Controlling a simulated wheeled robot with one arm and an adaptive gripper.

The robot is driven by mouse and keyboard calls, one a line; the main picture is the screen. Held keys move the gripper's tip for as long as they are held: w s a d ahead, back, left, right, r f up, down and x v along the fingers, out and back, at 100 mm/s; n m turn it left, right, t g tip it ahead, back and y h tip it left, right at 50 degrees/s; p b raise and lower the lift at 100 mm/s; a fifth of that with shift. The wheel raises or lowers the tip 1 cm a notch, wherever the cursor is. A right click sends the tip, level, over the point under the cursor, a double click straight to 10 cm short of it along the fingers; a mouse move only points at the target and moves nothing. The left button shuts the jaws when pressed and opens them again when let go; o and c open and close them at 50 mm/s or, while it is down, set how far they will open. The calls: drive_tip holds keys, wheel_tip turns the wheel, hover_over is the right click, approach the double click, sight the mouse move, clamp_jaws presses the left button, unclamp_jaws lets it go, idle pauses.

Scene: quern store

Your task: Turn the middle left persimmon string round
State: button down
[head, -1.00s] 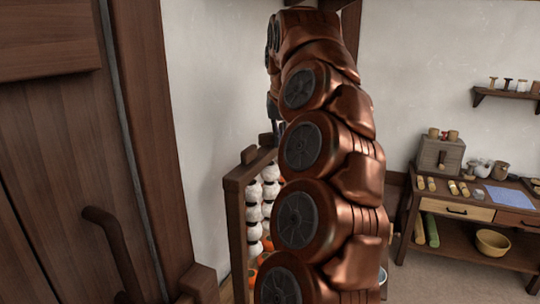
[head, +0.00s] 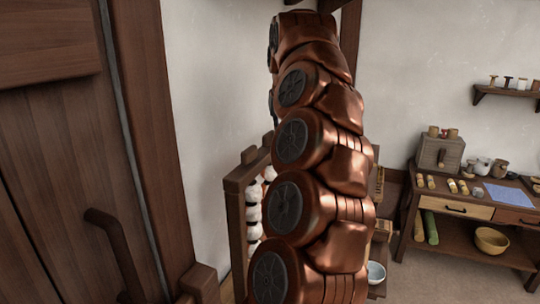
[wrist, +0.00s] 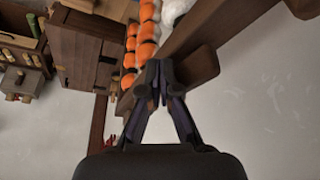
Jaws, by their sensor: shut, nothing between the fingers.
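Persimmon strings hang in a dark wooden frame (head: 236,222). In the head view a string of white pieces (head: 254,215) shows just inside the frame's left post, and my arm hides most of the rest. In the wrist view orange persimmons (wrist: 147,30) hang in rows beside white ones (wrist: 172,11), close beyond my fingertips. My gripper (wrist: 154,72) is shut and empty, its tips in front of the frame's wooden beam (wrist: 205,35). I cannot tell whether the tips touch the beam or a string, nor which string is the middle left one.
A wooden door with a handle (head: 112,250) stands close on the left. A workbench (head: 470,208) with small goods and a yellow bowl (head: 491,239) on its shelf is at the right. A pale bowl (head: 376,272) sits low beside my arm. A wooden cabinet (wrist: 88,50) shows in the wrist view.

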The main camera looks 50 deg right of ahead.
drive_tip(key=r+p, duration=0.2)
drive_tip(key=r, duration=0.1)
drive_tip(key=r+p, duration=0.2)
drive_tip(key=r, duration=0.1)
drive_tip(key=shift+s+d, duration=0.2)
idle(0.8)
drive_tip(key=shift+s+f, duration=0.1)
idle(0.5)
